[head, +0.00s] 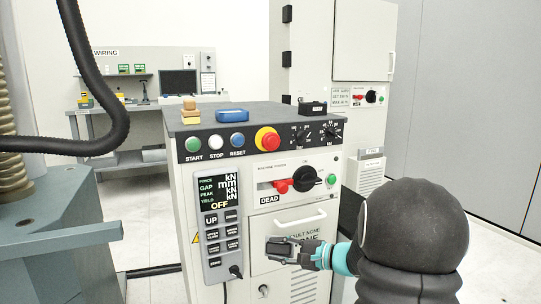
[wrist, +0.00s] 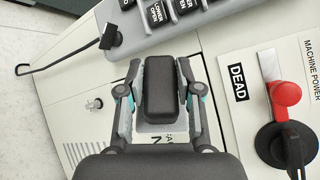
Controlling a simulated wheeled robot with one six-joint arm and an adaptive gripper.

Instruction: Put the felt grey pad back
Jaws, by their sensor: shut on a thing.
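My gripper (wrist: 160,72) is shut on a dark grey rounded block, which I take to be the felt grey pad (wrist: 160,88). The pad sits between both fingers in the wrist view. In the head view my gripper (head: 284,248) is in front of the white cabinet, below the door handle, and the pad is hard to make out there. My gripper and the pad cover part of a printed label on the cabinet front. Whether the pad touches the cabinet, I cannot tell.
The cabinet's dark top (head: 270,114) carries a blue tray (head: 232,115), wooden blocks (head: 190,111) and a black box (head: 313,108). A red switch handle (head: 282,186) marked DEAD and a grey button pendant (head: 219,225) project from the front. A workbench (head: 105,110) stands behind left.

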